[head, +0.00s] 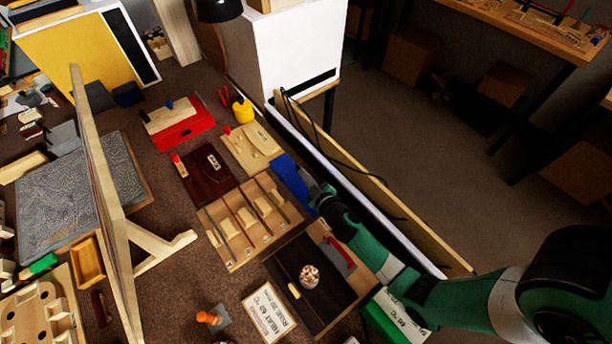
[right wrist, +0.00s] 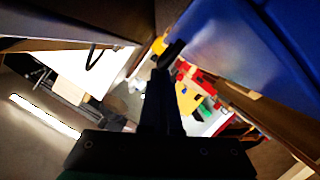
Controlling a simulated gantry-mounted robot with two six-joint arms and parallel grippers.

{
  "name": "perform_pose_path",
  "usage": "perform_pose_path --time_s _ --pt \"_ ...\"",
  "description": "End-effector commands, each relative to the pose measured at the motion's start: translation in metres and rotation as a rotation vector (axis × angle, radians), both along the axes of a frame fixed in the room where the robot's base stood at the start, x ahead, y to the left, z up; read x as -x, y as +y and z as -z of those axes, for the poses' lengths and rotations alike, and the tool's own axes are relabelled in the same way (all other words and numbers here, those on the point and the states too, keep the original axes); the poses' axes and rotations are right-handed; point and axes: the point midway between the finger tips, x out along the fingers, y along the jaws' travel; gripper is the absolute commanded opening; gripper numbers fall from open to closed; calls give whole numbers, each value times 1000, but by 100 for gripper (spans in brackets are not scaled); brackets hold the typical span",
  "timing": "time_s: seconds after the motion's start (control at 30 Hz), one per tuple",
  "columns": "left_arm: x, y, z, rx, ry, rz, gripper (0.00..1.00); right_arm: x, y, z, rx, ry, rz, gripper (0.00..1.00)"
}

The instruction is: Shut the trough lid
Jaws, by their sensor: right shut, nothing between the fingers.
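A blue panel, which looks like the trough lid (head: 286,175), is at the right edge of the bench, beside the compartment tray. In the right wrist view the blue panel (right wrist: 235,45) is large and close, at upper right. My right gripper (head: 314,188) is at the panel's right side, its tips partly lost against the blue. In the right wrist view its dark fingers (right wrist: 162,75) are together and empty, with their tips by the panel's lower left edge. I cannot tell if they touch. The trough's inside and hinge are not clearly seen. My left gripper is not in view.
A wooden compartment tray (head: 216,240) and a dark red board (head: 199,187) lie left of the panel. A dark board with a round pot (head: 309,277) is in front. A white cabinet (head: 300,45) stands behind. Black cables (head: 340,155) run along the bench's right edge.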

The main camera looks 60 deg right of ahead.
Motion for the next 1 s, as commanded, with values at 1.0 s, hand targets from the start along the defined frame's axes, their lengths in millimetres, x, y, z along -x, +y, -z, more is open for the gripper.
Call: perform_pose_path --time_s 1.0 --pt "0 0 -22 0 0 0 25 74 68 -56 -1 -1 1 0"
